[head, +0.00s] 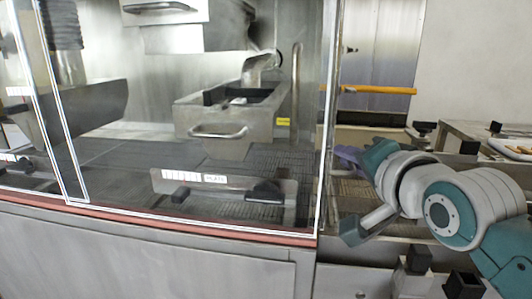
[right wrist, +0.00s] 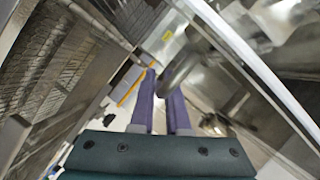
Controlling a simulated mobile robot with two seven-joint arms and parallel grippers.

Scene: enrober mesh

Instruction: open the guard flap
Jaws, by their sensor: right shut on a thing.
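The guard flap (head: 328,120) appears to be the large clear panel with bright edges across the front of the machine in the head view. A pale edge, which may be the flap's, runs diagonally across the right wrist view (right wrist: 245,55). My right gripper (head: 347,156) is beside the panel's right edge, its purple fingers partly hidden by its own wrist. In the right wrist view its fingers (right wrist: 162,90) point toward a grey curved bar (right wrist: 185,65). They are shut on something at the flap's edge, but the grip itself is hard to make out. My left gripper is not in view.
Behind the clear panel are a steel trough (head: 215,118) with a handle and a dark mesh belt (head: 130,157). A yellow bar (head: 378,90) crosses the back right. A side table with a tray (head: 510,147) stands at the far right.

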